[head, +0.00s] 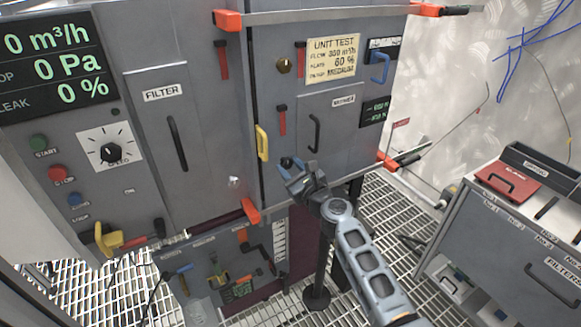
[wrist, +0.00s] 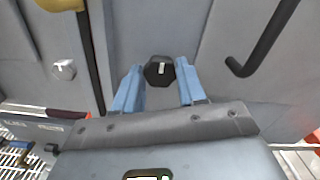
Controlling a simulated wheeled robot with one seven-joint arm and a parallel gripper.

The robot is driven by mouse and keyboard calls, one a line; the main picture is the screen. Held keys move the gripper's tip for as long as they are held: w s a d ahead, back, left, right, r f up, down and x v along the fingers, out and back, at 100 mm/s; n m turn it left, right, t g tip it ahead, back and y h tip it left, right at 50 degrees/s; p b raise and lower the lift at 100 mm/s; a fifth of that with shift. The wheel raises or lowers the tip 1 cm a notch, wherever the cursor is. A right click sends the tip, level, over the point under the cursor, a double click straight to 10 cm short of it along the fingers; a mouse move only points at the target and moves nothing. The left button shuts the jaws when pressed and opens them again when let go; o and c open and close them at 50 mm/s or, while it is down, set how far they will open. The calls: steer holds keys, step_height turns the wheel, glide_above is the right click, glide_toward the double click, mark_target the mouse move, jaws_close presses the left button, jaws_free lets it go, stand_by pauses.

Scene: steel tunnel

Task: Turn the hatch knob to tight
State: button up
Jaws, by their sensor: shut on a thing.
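A black bar handle (head: 314,132) is on the hatch, right of the knob. A yellow handle (head: 262,143) and a small light hexagonal knob (wrist: 64,70) lie to the left. An orange-red latch (head: 251,211) is below left. A grey filter cabinet (head: 500,240) stands at the right.

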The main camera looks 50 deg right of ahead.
steer(key=shift+f, duration=0.15)
steer(key=o, duration=1.1)
steer(key=shift+c, duration=0.2)
steer(key=v, duration=0.8)
steer(key=s+a+f+n+g+y, duration=0.1)
steer(key=s+a+f+n, duration=0.1)
steer(key=s+a+n, duration=0.55)
steer(key=s+a+f+n+g+y, duration=0.15)
steer(key=s+a+n, duration=0.35)
steer(key=s+n, duration=0.6)
steer(key=s+a+r+n+y, duration=0.1)
steer(key=s+a+r+n, duration=0.4)
steer(key=s+n, duration=0.3)
steer(key=s+a+r+n+y, duration=0.1)
steer(key=s+a+r+n, duration=0.4)
steer(key=s+r+n, duration=0.2)
steer(key=s+n, duration=0.2)
steer(key=s, duration=0.2)
steer(key=shift+s+a+r, duration=0.25)
steer(key=shift+a+r, duration=0.05)
steer(key=shift+r, duration=0.1)
